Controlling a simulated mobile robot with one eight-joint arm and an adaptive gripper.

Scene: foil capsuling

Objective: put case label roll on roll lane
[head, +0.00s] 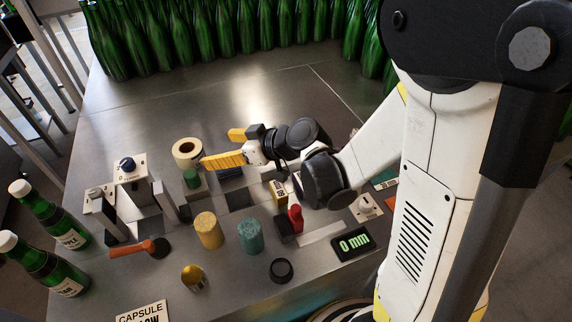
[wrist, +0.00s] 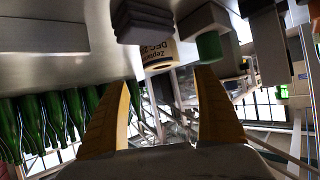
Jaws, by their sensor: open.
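The case label roll looks to be the cream roll with a dark core (head: 187,149), standing at the left middle of the steel table. In the wrist view a cream roll with dark print (wrist: 160,59) shows beyond and between the fingertips. My gripper (head: 217,149) has its yellow fingers spread wide, to the right of the roll in the head view. Its fingers also show apart and empty in the wrist view (wrist: 163,78). I cannot tell which strip or slot on the table is the roll lane.
A green cylinder (head: 192,178) stands close in front of the roll. A dark ridged block (head: 229,172) lies below the fingers. Yellow (head: 208,231) and teal (head: 250,236) cylinders stand nearer. Green bottles (head: 235,25) line the back; the table's back left is clear.

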